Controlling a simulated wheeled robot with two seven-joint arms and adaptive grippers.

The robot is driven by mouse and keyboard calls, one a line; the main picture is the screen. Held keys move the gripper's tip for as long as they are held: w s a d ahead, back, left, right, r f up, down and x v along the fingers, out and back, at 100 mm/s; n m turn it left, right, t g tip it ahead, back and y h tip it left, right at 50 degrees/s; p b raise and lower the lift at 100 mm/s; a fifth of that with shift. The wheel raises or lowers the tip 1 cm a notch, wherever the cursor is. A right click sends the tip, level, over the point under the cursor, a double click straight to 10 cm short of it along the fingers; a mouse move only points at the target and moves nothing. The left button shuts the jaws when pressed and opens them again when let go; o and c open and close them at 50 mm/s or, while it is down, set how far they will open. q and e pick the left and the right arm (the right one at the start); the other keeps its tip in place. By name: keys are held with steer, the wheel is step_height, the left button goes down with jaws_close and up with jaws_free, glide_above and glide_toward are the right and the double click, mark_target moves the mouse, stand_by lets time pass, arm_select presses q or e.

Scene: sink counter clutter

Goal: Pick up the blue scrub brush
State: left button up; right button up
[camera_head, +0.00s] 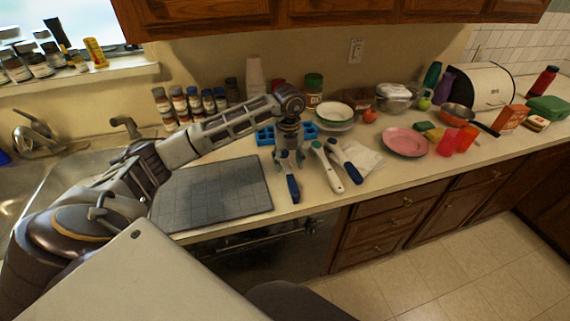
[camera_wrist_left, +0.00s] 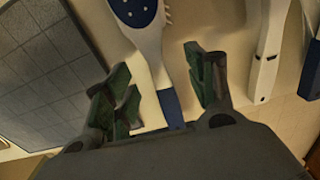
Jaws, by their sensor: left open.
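The blue scrub brush (camera_head: 293,188) lies on the counter at the right edge of the grey mat, its blue handle end toward the front edge. In the left wrist view the brush (camera_wrist_left: 148,42) has a blue head with white spots, a white neck and a blue handle end. My left gripper (camera_head: 290,158) is open and points down over the brush. In the left wrist view its fingers (camera_wrist_left: 160,84) stand on either side of the handle, with visible gaps. In the head view the gripper hides the brush's far part. My right gripper is not in view.
A white-handled tool (camera_head: 326,167) and a blue-and-white one (camera_head: 346,161) lie close on the right. The grey mat (camera_head: 212,192) is on the left. A blue caddy (camera_head: 265,135) stands behind the gripper. A pink plate (camera_head: 404,142) is farther right.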

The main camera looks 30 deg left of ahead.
mark_target(287, 168)
arm_select(q)
steer(key=shift+s+a+f, duration=0.1)
steer(key=shift+f, duration=1.7)
steer(key=c, duration=1.1)
